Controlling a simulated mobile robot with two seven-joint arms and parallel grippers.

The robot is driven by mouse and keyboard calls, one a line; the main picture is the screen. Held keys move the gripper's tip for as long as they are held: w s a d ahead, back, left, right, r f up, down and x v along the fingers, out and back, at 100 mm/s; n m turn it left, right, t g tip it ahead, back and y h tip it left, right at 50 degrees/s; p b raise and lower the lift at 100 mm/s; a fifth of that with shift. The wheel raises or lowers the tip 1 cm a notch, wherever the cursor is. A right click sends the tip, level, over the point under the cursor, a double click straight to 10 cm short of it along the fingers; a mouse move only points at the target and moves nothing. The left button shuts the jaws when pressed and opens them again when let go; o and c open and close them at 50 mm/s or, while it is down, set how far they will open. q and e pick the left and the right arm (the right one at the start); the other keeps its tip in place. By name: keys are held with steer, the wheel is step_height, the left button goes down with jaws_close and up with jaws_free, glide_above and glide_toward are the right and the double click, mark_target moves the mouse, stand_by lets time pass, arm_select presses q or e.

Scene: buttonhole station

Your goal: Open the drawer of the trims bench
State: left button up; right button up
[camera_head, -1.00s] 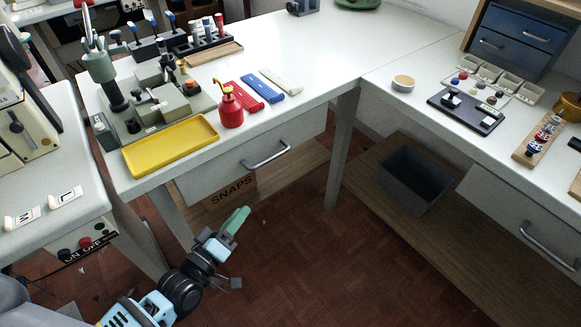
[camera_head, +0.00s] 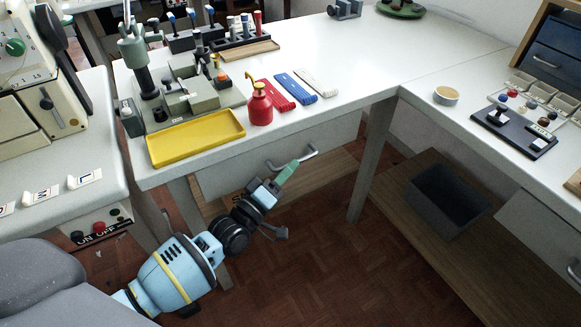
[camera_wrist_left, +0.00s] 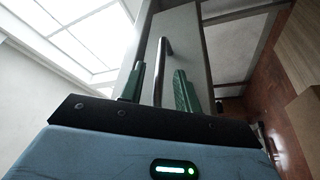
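A pale drawer front (camera_head: 232,173) sits under the top of the middle bench (camera_head: 330,100) and looks shut. Its metal bar handle (camera_head: 307,154) is on the front. My left gripper (camera_head: 288,171) is in front of this drawer, close to the handle. In the left wrist view my left gripper (camera_wrist_left: 159,88) has its two green fingers apart, and the handle bar (camera_wrist_left: 161,66) shows in the gap between them. The fingers do not look closed on the bar. My right gripper is in neither view.
A yellow tray (camera_head: 196,138) and a red pump bottle (camera_head: 260,104) stand near the bench edge above. A bench leg (camera_head: 370,165) stands right of the drawer.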

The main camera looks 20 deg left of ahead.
arm_select(q)
steer(key=shift+x, duration=0.75)
jaws_close()
